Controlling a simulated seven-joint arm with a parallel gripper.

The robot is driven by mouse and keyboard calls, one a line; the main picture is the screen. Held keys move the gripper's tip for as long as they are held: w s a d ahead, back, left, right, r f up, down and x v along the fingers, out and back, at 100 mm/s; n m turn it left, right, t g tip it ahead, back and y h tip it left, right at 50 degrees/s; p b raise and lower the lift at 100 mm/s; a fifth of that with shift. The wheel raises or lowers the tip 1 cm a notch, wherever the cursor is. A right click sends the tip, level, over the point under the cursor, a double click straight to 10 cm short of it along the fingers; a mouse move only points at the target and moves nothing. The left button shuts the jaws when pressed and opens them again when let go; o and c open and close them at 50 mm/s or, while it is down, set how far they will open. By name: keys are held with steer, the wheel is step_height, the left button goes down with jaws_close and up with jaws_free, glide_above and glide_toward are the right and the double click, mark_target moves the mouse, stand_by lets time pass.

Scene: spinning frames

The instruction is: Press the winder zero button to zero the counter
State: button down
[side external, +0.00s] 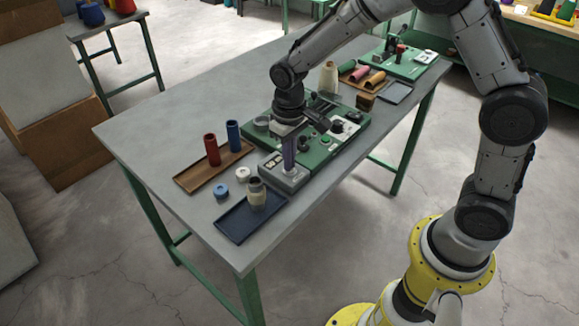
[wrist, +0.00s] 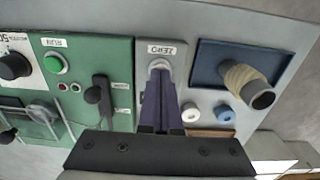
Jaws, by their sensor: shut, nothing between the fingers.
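The grey counter box (side external: 280,176) stands on the table at the near end of the green winder panel (side external: 335,148). In the wrist view the box (wrist: 176,74) carries a ZERO label (wrist: 161,50) with a pale round zero button (wrist: 159,64) beside it. My gripper (side external: 289,168) points down over the box, with its fingers together and nothing between them. In the wrist view the fingertips (wrist: 159,76) are right at the button and cover part of it. I cannot tell whether they touch it or whether it is pressed in. The counter's display is not readable.
A dark blue tray (side external: 236,230) holds a wound tan spool (side external: 257,192) close by the box. Two small rings, blue (side external: 221,191) and white (side external: 243,174), lie beside it. A wooden tray (side external: 196,180) bears red and blue tubes. The table's left end is clear.

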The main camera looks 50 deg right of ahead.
steer(key=shift+r, duration=3.5)
steer(key=s+d+r+t, duration=0.4)
steer(key=s+r, duration=0.6)
steer(key=r, duration=0.4)
steer(key=s+d+f+t, duration=0.1)
steer(key=s+f, duration=0.3)
steer(key=s, duration=0.8)
steer(key=shift+s+d+t, duration=0.15)
steer(key=shift+s+t, duration=0.1)
steer(key=shift+t, duration=0.05)
